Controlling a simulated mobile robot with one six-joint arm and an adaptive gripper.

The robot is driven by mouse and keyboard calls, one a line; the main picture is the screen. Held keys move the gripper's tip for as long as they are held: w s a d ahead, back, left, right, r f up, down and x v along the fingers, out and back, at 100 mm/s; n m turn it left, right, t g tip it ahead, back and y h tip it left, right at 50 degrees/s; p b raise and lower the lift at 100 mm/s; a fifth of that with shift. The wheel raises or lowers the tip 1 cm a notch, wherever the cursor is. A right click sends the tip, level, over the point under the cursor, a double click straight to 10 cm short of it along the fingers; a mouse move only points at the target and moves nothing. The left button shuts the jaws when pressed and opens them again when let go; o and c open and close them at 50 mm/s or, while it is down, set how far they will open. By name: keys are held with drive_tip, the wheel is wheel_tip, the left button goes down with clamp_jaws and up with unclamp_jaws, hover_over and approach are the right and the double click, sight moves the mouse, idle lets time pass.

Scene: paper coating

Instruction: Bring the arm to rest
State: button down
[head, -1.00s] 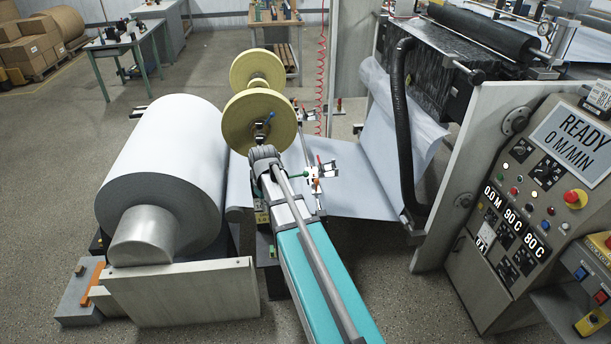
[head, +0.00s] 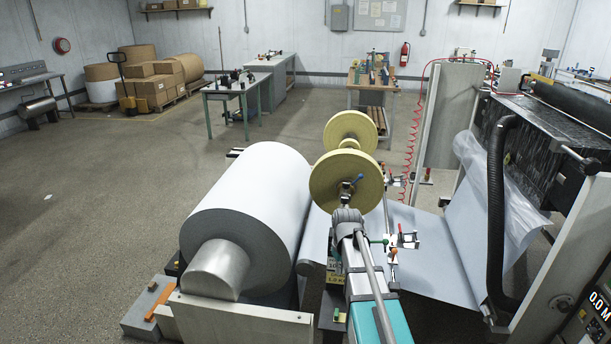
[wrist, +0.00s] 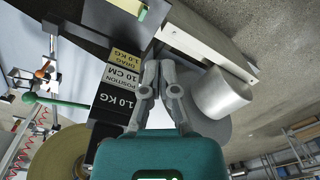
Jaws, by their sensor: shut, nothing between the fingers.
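My gripper (wrist: 160,70) shows in the wrist view, its grey fingers close together with nothing held between them. Behind the fingers is its teal housing (wrist: 150,155). The fingers appear in front of a stack of labelled blocks, one reading 1.0 KG (wrist: 118,103), and beside the metal core end (wrist: 220,93) of the paper roll. In the head view my teal arm (head: 378,318) reaches away from the bottom edge to a grey joint (head: 346,216) near the yellow discs. The fingers cannot be made out in that view.
The large white paper roll (head: 250,200) is left of my arm. Yellow discs (head: 346,181) stand just beyond it. A paper web (head: 430,245) runs right to the coating machine, with a black hose (head: 496,200). Open floor (head: 100,210) lies to the left.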

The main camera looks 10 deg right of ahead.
drive_tip(key=s+a+m, duration=0.2)
drive_tip(key=s+a, duration=0.9)
drive_tip(key=s, duration=0.2)
drive_tip(key=shift+s, duration=0.25)
drive_tip(key=shift+d, duration=0.1)
idle(1.2)
